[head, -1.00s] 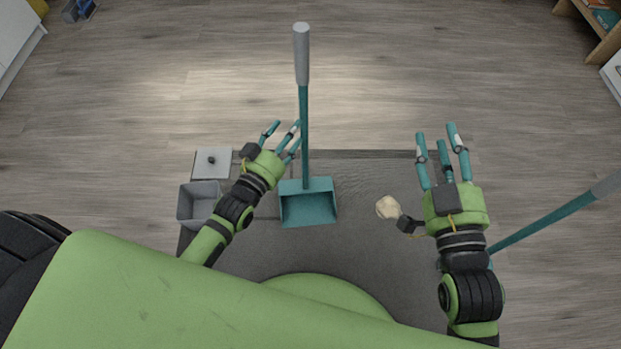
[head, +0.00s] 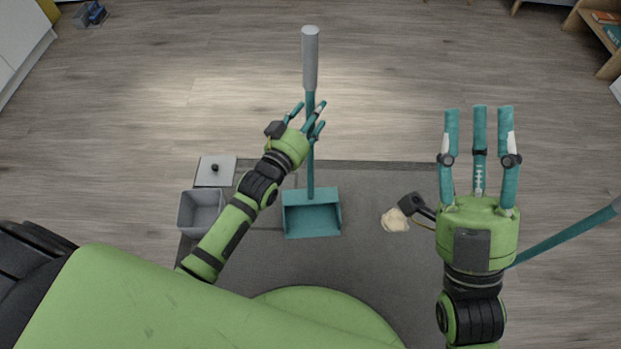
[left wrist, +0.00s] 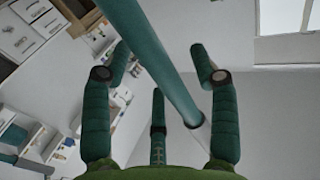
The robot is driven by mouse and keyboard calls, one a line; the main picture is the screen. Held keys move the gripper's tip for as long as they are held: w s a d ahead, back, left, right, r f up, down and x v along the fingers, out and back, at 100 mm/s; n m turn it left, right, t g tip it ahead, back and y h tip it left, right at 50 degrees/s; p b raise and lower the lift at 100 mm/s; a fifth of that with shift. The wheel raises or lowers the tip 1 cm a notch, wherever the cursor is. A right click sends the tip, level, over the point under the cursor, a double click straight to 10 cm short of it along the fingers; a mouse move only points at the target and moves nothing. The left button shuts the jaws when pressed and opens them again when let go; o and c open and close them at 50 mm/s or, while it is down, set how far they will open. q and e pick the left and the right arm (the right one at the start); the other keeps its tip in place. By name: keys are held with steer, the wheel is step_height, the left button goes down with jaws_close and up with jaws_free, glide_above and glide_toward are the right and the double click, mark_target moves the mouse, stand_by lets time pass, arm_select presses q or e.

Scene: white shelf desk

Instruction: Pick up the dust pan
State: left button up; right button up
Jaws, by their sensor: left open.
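The dust pan (head: 312,213) is teal and stands on the dark mat, its long teal pole rising to a grey grip (head: 310,60). My left gripper (head: 310,115) is open at the pole, above the pan. In the left wrist view the teal pole (left wrist: 165,65) runs between the spread fingers of my left gripper (left wrist: 160,85); I cannot tell whether they touch it. My right gripper (head: 480,125) has its fingers spread, open and empty, to the right of the pan.
A grey bin (head: 202,212) and its white lid (head: 215,171) are at the left of the dark mat (head: 370,270). A pale crumpled thing (head: 396,220) lies right of the pan. Another teal pole (head: 570,236) slants behind my right arm.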

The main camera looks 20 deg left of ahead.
arm_select(q)
steer(key=shift+w, duration=0.2)
jaws_close()
steer(key=shift+r, duration=0.1)
